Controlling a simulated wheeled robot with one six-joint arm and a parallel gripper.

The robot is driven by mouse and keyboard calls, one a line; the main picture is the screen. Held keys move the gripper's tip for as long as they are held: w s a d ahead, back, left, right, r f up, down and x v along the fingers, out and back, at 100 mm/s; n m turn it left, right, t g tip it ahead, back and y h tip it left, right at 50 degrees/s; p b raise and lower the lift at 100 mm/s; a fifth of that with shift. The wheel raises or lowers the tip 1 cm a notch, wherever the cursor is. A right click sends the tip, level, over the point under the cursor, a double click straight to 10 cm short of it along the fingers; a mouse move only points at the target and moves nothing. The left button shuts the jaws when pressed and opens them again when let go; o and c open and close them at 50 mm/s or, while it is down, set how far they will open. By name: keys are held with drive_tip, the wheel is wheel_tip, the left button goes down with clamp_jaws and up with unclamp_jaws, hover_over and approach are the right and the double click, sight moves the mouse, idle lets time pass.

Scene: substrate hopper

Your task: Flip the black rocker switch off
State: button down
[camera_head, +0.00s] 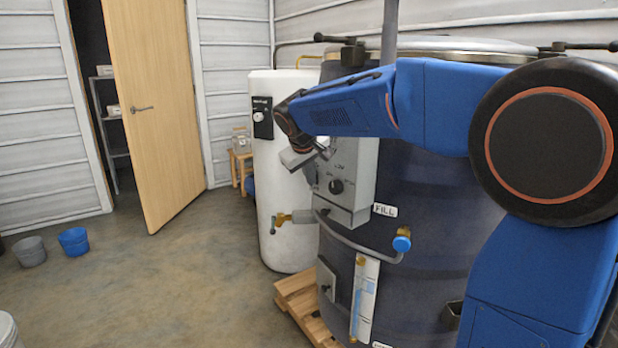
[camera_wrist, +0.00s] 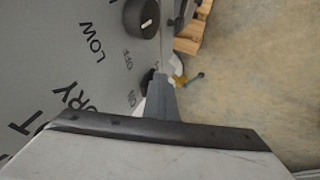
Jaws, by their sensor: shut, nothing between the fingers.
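A grey control box (camera_head: 357,170) is mounted on the front of the large dark tank. In the wrist view its face carries OFF and ON lettering. A small dark piece (camera_wrist: 148,77) between those words appears to be the black rocker switch. It is partly hidden by my fingers, so its tilt cannot be told. My gripper (camera_wrist: 163,80) is shut and empty, with its fingertips right beside this piece. I cannot tell whether they touch. In the head view my gripper (camera_head: 318,150) is at the box's left side, and the switch is hidden there.
A black round knob (camera_wrist: 141,18) sits on the same face beyond the fingertips; it also shows in the head view (camera_head: 336,187). A white cylinder tank (camera_head: 285,190) stands close behind on the left. A bent pipe with a blue valve (camera_head: 401,241) runs below the box.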

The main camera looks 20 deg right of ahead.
drive_tip(key=shift+r, duration=0.9)
